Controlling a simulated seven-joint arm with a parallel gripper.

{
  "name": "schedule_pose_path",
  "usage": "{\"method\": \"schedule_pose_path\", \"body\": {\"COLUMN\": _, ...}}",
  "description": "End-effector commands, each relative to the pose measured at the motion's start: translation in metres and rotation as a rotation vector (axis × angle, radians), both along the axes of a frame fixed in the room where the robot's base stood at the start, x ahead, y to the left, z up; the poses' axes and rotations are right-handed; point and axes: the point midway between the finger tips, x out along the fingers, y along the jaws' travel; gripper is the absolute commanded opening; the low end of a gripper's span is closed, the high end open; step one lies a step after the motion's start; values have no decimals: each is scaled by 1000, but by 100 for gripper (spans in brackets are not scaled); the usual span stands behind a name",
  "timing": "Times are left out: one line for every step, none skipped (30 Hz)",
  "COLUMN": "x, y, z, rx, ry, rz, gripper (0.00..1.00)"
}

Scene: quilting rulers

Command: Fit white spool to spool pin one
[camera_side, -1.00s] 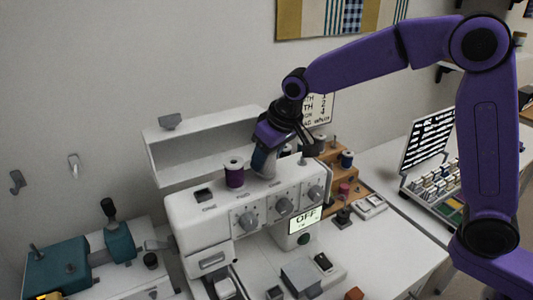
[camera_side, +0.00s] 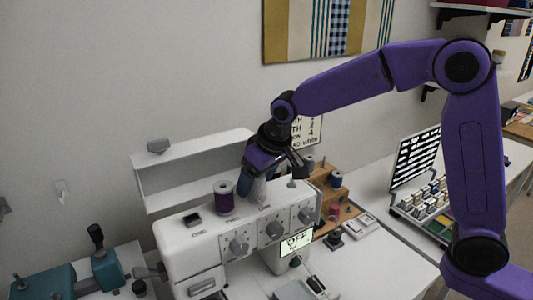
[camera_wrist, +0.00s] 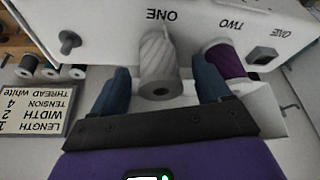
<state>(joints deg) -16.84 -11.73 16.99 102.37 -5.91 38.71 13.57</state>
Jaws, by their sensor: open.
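The white spool (camera_wrist: 158,62) stands on top of the white sewing machine (camera_wrist: 105,22), beside the label ONE. Its end with a dark centre hole faces the wrist camera. The pin under it is hidden. My gripper (camera_wrist: 161,80) is open, with one blue finger on each side of the spool and a visible gap at each side. In the side view my gripper (camera_side: 256,180) is low over the machine top, and the white spool (camera_side: 258,191) shows partly behind a finger.
A purple spool (camera_side: 224,197) stands close beside my finger, by the label TWO. A bare grey pin (camera_side: 291,183) stands on the other side. A white shelf (camera_side: 190,185) is behind the machine. A wooden rack (camera_side: 330,205) with spools stands to the right.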

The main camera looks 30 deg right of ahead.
Motion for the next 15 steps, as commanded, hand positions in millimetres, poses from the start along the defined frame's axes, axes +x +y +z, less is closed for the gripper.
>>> {"method": "schedule_pose_path", "body": {"x": -2, "y": 0, "z": 7, "rx": 2, "ry": -5, "rz": 1, "gripper": 77}}
{"method": "schedule_pose_path", "body": {"x": -3, "y": -1, "z": 11, "rx": 2, "ry": -5, "rz": 1, "gripper": 77}}
{"method": "schedule_pose_path", "body": {"x": -6, "y": -1, "z": 18, "rx": 4, "ry": -6, "rz": 2, "gripper": 77}}
{"method": "schedule_pose_path", "body": {"x": -8, "y": -2, "z": 23, "rx": 4, "ry": -6, "rz": 2, "gripper": 77}}
{"method": "schedule_pose_path", "body": {"x": -10, "y": -3, "z": 29, "rx": 4, "ry": -6, "rz": 2, "gripper": 77}}
{"method": "schedule_pose_path", "body": {"x": -13, "y": -4, "z": 37, "rx": 4, "ry": -7, "rz": 2, "gripper": 77}}
{"method": "schedule_pose_path", "body": {"x": -15, "y": -4, "z": 43, "rx": 5, "ry": -8, "rz": 1, "gripper": 77}}
{"method": "schedule_pose_path", "body": {"x": -18, "y": -5, "z": 49, "rx": 4, "ry": -7, "rz": 1, "gripper": 77}}
{"method": "schedule_pose_path", "body": {"x": -21, "y": -6, "z": 57, "rx": 4, "ry": -7, "rz": 1, "gripper": 77}}
{"method": "schedule_pose_path", "body": {"x": -23, "y": -7, "z": 63, "rx": 5, "ry": -8, "rz": 1, "gripper": 77}}
{"method": "schedule_pose_path", "body": {"x": -26, "y": -8, "z": 68, "rx": 4, "ry": -6, "rz": 1, "gripper": 77}}
{"method": "schedule_pose_path", "body": {"x": -29, "y": -9, "z": 76, "rx": 4, "ry": -7, "rz": 1, "gripper": 77}}
{"method": "schedule_pose_path", "body": {"x": -31, "y": -10, "z": 82, "rx": 6, "ry": -8, "rz": 1, "gripper": 77}}
{"method": "schedule_pose_path", "body": {"x": -33, "y": -11, "z": 88, "rx": 4, "ry": -7, "rz": 1, "gripper": 77}}
{"method": "schedule_pose_path", "body": {"x": -36, "y": -12, "z": 96, "rx": 4, "ry": -6, "rz": 1, "gripper": 77}}
